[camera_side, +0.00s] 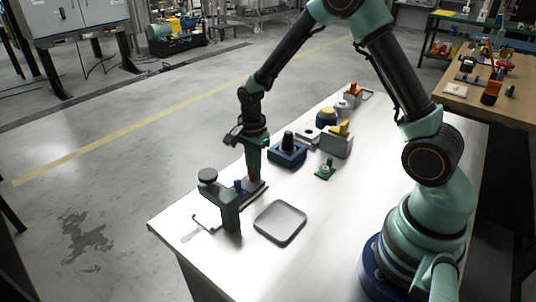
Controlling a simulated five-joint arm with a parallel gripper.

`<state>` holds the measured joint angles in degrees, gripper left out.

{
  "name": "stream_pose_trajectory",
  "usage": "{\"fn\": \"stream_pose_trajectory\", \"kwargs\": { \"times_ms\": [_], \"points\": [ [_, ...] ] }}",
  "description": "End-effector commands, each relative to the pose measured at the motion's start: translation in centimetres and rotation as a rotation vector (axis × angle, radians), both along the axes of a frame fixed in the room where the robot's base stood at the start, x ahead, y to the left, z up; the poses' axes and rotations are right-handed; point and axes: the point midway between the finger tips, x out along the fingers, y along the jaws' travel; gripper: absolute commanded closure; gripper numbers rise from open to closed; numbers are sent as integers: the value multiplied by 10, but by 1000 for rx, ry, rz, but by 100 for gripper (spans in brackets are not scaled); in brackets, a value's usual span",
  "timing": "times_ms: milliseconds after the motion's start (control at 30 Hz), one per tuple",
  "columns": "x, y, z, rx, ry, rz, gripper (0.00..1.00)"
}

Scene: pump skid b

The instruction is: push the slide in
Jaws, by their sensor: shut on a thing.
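A dark grey-green upright fixture (226,206) with a round grey knob on top stands near the table's left front edge. A low dark slide (256,190) lies on the table just right of and behind it, beside a small blue peg (238,186). My gripper (254,178) points straight down over the slide and is shut on a narrow dark red part that rises from it. The fingertips are small here, and the exact contact is hard to make out. The fixture hides the near end of the slide, so I cannot tell how far in it sits.
A shallow grey tray (280,222) lies right of the fixture. A blue block with a black knob (287,152), a green piece (325,170) and a grey block with a yellow handle (337,141) stand behind.

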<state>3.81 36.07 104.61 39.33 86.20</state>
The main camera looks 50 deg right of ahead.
Motion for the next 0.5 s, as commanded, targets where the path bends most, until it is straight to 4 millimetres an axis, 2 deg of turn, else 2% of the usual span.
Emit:
{"fn": "stream_pose_trajectory", "kwargs": {
  "times_ms": [500],
  "points": [
    [1,29,1,0,-3,2,100]
  ]
}}
